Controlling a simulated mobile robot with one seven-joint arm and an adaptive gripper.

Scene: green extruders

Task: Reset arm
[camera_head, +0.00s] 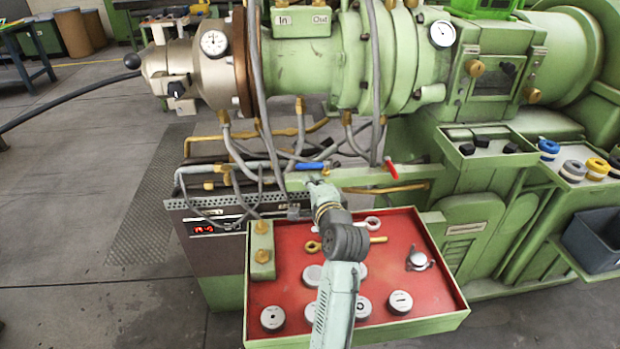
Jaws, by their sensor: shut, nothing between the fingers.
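My arm rises from the bottom middle over a red-lined green tray (455,318) and reaches away from the camera. My gripper (312,184) is at its far end, small in the picture, in front of the green rail and pipes of the extruder (320,65). It looks shut and empty. I cannot tell whether it touches the rail behind it. The arm hides part of the tray and some of the things in it.
A blue-handled valve (311,166) and a red-handled valve (391,168) are close to my gripper. Several round grey pieces, such as one at the right (400,302), lie in the tray. Hoses hang behind. The floor (80,200) at the left is open.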

